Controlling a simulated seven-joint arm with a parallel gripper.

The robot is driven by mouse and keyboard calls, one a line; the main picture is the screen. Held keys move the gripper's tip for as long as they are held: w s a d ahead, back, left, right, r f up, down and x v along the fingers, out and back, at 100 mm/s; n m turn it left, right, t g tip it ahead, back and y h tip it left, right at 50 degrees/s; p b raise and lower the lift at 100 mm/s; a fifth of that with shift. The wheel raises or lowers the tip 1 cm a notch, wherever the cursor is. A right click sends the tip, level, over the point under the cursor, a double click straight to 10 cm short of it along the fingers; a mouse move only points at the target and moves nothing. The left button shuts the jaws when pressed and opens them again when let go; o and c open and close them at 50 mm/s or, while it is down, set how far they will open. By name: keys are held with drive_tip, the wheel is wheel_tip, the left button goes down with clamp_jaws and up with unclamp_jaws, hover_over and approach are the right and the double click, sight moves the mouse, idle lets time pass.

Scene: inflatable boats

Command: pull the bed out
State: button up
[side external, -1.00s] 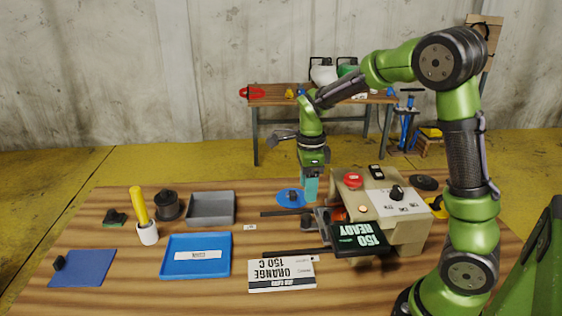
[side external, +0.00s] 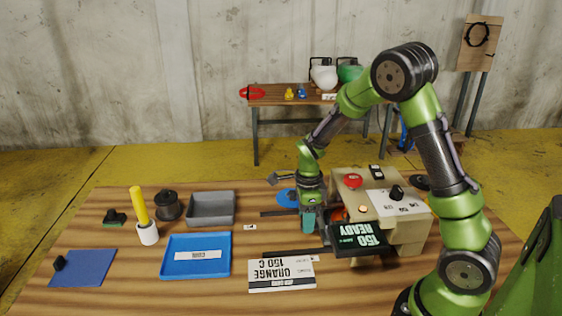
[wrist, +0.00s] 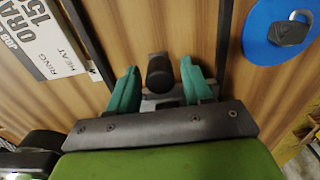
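The beige machine (side external: 408,233) stands at the right of the bench, with dark rails running out from its front. In the wrist view, a dark round knob (wrist: 159,72) stands between my two teal fingertips, with a gap on each side. A grey piece, apparently the bed's front edge (wrist: 163,101), shows behind the knob, mostly hidden by my gripper. My gripper (side external: 308,220) is open and low in front of the machine's opening, pointing down. In the side view my fingers hide the knob. An orange glow shows inside the machine.
A black display (side external: 360,240) reading 150 READY juts from the machine near my gripper. A blue tray (side external: 196,269) and grey tray (side external: 211,209) are left.

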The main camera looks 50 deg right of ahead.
clamp_jaws()
drive_tip(key=shift+w, duration=0.1)
drive_tip(key=w+a, duration=1.1)
drive_tip(key=shift+a, duration=0.1)
drive_tip(key=shift+c, duration=0.5)
unclamp_jaws()
drive_tip(key=o, duration=0.3)
drive_tip(key=shift+s, duration=0.1)
drive_tip(key=shift+r, duration=0.1)
